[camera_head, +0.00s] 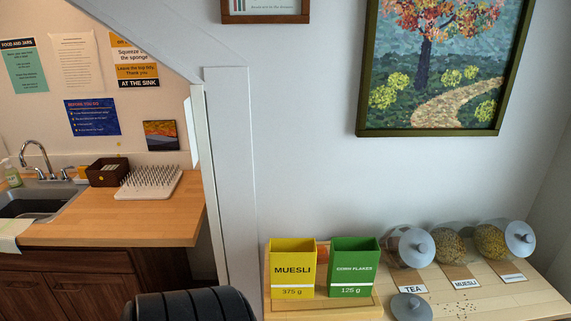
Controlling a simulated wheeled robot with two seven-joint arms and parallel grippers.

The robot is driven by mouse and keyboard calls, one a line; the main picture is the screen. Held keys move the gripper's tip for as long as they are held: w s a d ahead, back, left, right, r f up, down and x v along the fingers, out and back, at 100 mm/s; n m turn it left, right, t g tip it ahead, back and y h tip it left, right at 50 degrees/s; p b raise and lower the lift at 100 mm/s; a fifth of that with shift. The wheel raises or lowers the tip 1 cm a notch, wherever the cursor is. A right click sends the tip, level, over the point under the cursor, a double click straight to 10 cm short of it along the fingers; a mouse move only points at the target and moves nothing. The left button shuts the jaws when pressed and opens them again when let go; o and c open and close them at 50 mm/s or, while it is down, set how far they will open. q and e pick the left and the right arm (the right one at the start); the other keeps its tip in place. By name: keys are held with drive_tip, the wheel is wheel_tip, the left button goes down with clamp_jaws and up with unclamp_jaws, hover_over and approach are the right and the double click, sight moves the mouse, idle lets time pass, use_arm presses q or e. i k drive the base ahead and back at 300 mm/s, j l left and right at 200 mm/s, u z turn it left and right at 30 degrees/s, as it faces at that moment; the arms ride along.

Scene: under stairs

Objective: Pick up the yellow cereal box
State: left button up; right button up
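The yellow cereal box (292,275), labelled MUESLI 375 g, stands upright on a light wooden board at the left end of the wooden table (480,301). A green box (353,275), labelled CORN FLAKES 125 g, stands just to its right with a narrow gap between them. Neither of my grippers shows in the head view.
A loose grey lid (411,307) lies right of the green box. A dark padded chair back (190,306) stands left of the table. A wooden sink counter (110,222) is further left.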

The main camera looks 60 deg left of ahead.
sight(293, 262)
drive_tip(key=u, duration=1.95)
